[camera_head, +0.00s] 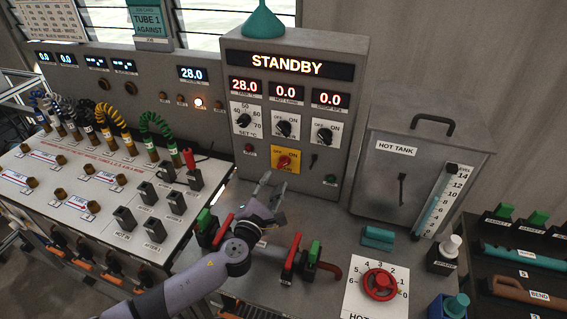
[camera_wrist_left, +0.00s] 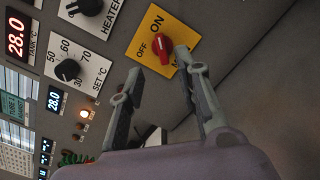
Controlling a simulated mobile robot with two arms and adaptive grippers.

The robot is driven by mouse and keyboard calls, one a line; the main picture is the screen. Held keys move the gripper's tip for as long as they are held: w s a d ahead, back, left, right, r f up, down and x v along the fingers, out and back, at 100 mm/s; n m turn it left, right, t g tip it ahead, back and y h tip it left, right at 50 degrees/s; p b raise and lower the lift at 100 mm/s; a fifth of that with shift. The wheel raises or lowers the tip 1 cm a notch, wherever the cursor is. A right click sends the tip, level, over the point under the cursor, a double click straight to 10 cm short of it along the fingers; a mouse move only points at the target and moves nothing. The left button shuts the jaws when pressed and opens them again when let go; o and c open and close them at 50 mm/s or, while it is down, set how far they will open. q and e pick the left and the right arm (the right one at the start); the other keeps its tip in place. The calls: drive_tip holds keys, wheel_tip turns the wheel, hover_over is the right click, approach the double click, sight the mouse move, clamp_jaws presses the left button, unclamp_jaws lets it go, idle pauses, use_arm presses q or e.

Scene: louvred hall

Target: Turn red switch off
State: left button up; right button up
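The red switch (camera_head: 285,161) is a rotary knob on a yellow plate (camera_head: 293,153) marked OFF and ON, low on the grey control panel. It also shows in the left wrist view (camera_wrist_left: 162,43), where the knob looks elongated; I cannot tell surely which mark it points at. My left gripper (camera_head: 273,181) is just below and in front of the plate in the head view. In the left wrist view, its two fingers (camera_wrist_left: 159,62) are spread apart with nothing between them, their tips close to the plate's lower edge. My right gripper is not in view.
Black dials (camera_head: 284,128) sit above the plate, under a lit STANDBY display (camera_head: 300,66). A grey hot tank (camera_head: 418,160) stands right of the panel. Red-handled valves (camera_head: 291,252) and a red handwheel (camera_head: 379,284) occupy the bench below.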

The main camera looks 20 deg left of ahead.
sight(282, 166)
use_arm(q)
drive_tip(key=w, duration=0.3)
drive_tip(key=shift+d+f+b, duration=0.1)
drive_tip(key=shift+f+b, duration=0.1)
drive_tip(key=shift+b, duration=0.15)
drive_tip(key=w+b, duration=0.1)
drive_tip(key=w, duration=0.3)
drive_tip(key=shift+w, duration=0.6)
drive_tip(key=shift+d, duration=0.1)
drive_tip(key=c, duration=0.4)
clamp_jaws()
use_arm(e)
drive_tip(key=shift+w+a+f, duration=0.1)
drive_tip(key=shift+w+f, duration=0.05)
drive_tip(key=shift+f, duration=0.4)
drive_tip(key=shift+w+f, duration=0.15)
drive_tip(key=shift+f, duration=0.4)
